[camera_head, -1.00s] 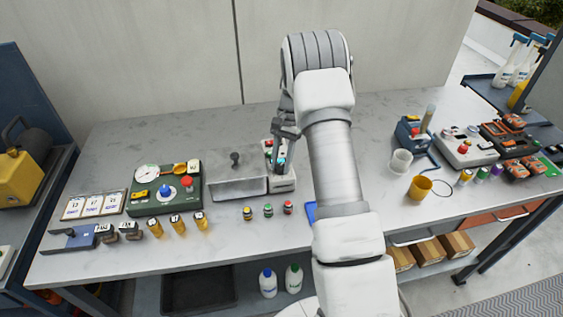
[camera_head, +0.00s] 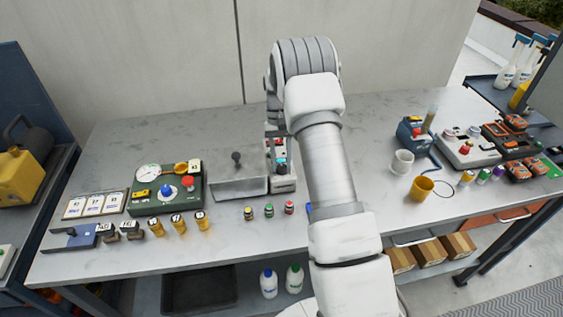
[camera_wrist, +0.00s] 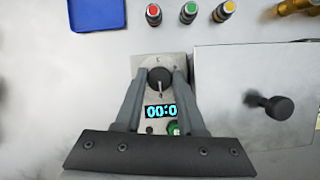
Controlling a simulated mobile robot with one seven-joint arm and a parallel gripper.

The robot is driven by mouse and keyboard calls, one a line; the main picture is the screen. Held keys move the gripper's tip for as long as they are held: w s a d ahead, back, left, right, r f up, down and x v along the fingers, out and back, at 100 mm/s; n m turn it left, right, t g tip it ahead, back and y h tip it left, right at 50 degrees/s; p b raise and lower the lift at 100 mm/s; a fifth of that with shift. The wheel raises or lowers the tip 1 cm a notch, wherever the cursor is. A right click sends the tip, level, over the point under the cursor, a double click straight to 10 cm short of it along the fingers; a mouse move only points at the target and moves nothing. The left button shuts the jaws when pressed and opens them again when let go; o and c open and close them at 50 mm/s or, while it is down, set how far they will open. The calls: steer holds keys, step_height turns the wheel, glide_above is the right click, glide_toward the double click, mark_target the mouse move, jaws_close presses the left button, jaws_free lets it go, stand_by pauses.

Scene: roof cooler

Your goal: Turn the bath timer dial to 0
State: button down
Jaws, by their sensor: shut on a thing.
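The timer unit (camera_head: 284,184) is a narrow pale box on the bench, right of a grey lidded box. In the wrist view its black round dial (camera_wrist: 158,79) sits on a pale plate with small marks. A lit cyan display (camera_wrist: 160,111) below the dial reads "00:0", with its last digit cut off from view. My gripper (camera_wrist: 160,74) is shut on the dial, one finger at each side. In the head view my arm partly covers the unit, and the fingertips cannot be made out.
The grey box (camera_head: 238,183) with a dark knob stands close beside the timer. Three small capped bottles (camera_head: 269,210) stand in front. A blue tray (camera_wrist: 96,14) lies near the unit. A green control panel (camera_head: 166,187) is further left; cups (camera_head: 402,161) stand right.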

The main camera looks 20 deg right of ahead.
stand_by(0.3)
steer(key=c, duration=0.5)
jaws_free()
steer(key=p+v, duration=0.1)
steer(key=v, duration=1.6)
steer(key=shift+r, duration=0.15)
